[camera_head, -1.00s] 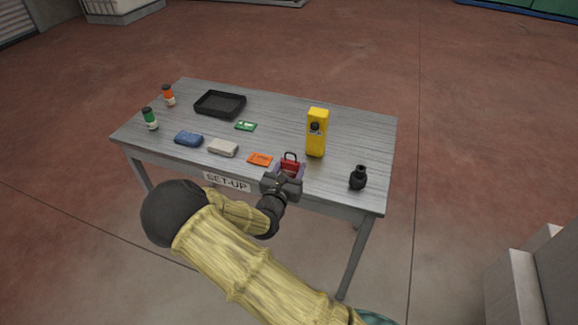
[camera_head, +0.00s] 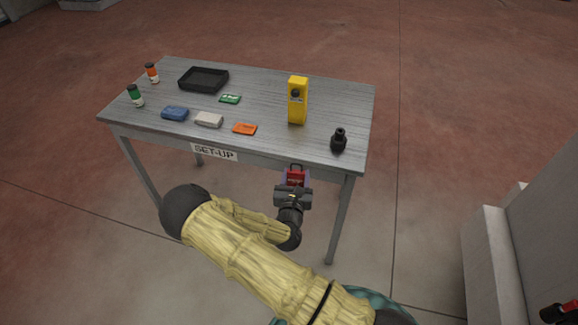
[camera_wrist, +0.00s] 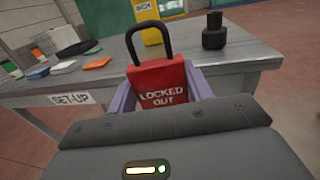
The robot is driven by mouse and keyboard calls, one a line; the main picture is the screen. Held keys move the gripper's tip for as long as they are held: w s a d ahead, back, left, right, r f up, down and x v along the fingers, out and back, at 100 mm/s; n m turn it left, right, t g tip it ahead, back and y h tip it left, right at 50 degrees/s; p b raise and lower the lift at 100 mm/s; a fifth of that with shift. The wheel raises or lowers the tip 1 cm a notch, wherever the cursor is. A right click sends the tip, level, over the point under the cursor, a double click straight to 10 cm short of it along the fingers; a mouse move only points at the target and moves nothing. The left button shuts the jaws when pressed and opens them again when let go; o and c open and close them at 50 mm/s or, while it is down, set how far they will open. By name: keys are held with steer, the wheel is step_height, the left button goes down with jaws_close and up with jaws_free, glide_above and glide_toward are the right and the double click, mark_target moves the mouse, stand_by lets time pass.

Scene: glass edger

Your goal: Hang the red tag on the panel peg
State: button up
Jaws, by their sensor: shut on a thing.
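My gripper (camera_head: 294,186) is shut on a red padlock-shaped tag (camera_head: 296,177) and holds it off the table, in front of the table's near edge. In the wrist view the red tag (camera_wrist: 160,85) reads "LOCKED OUT" and has a dark shackle loop pointing up. The purple fingers of my gripper (camera_wrist: 162,92) flank it on both sides. An orange flat card (camera_head: 245,129) lies on the table near its front edge. No panel peg can be made out in these views.
The grey set-up table (camera_head: 270,98) carries a yellow device (camera_head: 298,101), a black knob-like object (camera_head: 339,141), a black tray (camera_head: 204,79), a green card (camera_head: 230,99), blue and white blocks, and two small bottles. A grey structure (camera_head: 545,220) stands at the right. Floor between is clear.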

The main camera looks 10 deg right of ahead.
steer(key=s+d+f+n+y, duration=0.2)
steer(key=s+d+f+y, duration=0.2)
steer(key=f, duration=0.6)
steer(key=s+d, duration=0.2)
steer(key=s, duration=0.1)
steer(key=shift+s+n, duration=0.3)
steer(key=shift+s, duration=0.1)
steer(key=shift+d, duration=0.1)
steer(key=shift+d, duration=0.1)
